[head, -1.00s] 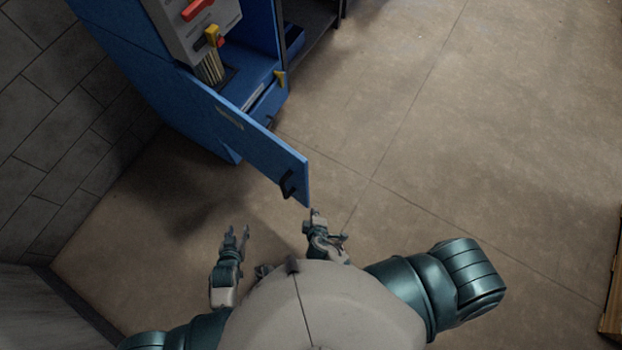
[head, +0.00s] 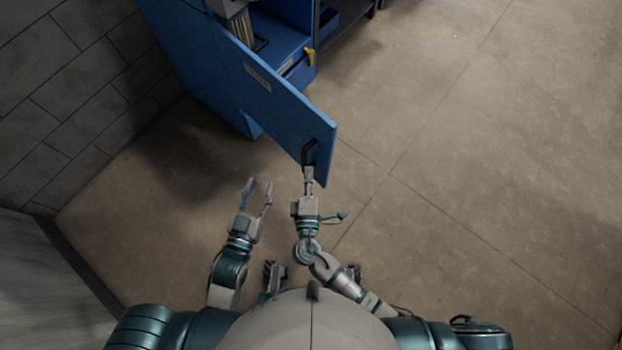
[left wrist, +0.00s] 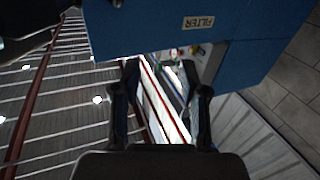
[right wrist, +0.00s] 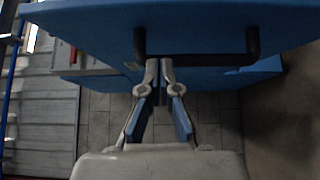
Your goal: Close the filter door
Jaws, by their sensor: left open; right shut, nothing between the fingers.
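The blue filter door (head: 255,85) stands swung open from the blue cabinet, its free edge toward me. It carries a FILTER label, readable upside down in the left wrist view (left wrist: 198,22). A black handle (head: 311,153) sits near the free edge and spans the door in the right wrist view (right wrist: 200,60). My right gripper (head: 309,175) is at the handle, its fingers shut with nothing between them. In the right wrist view its fingertips overlap the handle bar; whether they touch it I cannot tell. My left gripper (head: 259,190) is open and empty, left of the door's free end.
The blue cabinet (head: 285,32) stands at the top, with a yellow latch (head: 310,56) on its open side. A grey block wall (head: 70,90) is on the left. The concrete floor (head: 470,160) to the right is clear.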

